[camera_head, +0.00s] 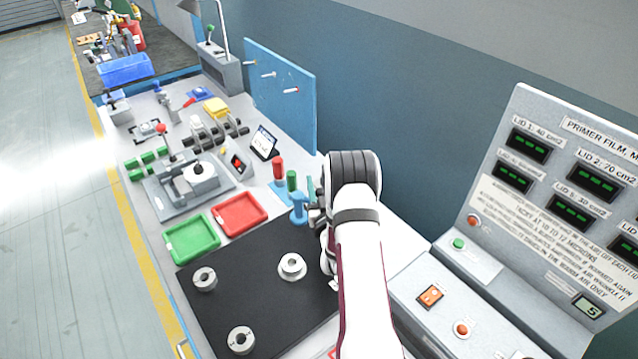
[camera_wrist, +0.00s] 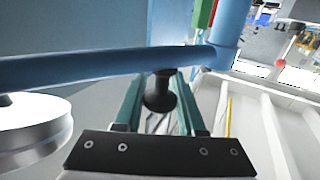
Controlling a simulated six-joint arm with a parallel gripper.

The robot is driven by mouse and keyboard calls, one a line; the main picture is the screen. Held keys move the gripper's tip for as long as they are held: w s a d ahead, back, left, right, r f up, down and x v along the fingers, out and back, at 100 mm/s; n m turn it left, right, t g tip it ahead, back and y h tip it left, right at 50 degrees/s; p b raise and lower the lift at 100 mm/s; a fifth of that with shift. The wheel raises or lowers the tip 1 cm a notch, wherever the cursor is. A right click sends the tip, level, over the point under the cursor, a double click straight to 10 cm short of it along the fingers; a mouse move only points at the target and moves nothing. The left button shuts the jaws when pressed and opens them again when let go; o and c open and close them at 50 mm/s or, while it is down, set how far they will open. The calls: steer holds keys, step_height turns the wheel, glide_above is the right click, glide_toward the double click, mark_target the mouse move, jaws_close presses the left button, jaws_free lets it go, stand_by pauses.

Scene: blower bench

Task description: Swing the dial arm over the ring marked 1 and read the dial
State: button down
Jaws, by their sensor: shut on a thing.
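The blue dial arm (camera_wrist: 110,66) runs across the wrist view from a blue post (camera_wrist: 232,25). A black knob (camera_wrist: 160,92) is at the arm, between the teal fingers of my gripper (camera_wrist: 158,100). My gripper is shut on this knob. A silver round body (camera_wrist: 30,130), perhaps the dial, shows at the left edge; no face or reading is visible. In the head view my gripper (camera_head: 316,208) is beside the blue post (camera_head: 298,208). Three silver rings (camera_head: 291,266) (camera_head: 205,279) (camera_head: 240,340) are on the black mat (camera_head: 235,290); their marks are unreadable.
Green (camera_head: 192,240) and red (camera_head: 240,214) trays lie beyond the mat. A grey fixture (camera_head: 185,185) and a small screen (camera_head: 264,143) stand farther back. A blue panel (camera_head: 282,95) stands behind. The display board (camera_head: 560,190) and button consoles (camera_head: 440,310) are on the right.

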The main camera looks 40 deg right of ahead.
steer(key=h, duration=0.1)
steer(key=m+g+h, duration=0.1)
steer(key=a+m+h, duration=0.1)
steer(key=shift+s+g, duration=0.3)
steer(key=shift+g, duration=0.1)
steer(key=shift+s+a+m+g+h, duration=0.1)
steer(key=shift+s+m+g+h, duration=0.2)
steer(key=shift+m+g+h, duration=0.35)
steer(key=shift+s+a+m+g+h, duration=0.1)
steer(key=shift+s+m+g+h, duration=0.15)
steer(key=shift+m+g+h, duration=0.4)
steer(key=c, duration=0.5)
jaws_free()
steer(key=v, duration=1.5)
steer(key=shift+s+a, duration=0.3)
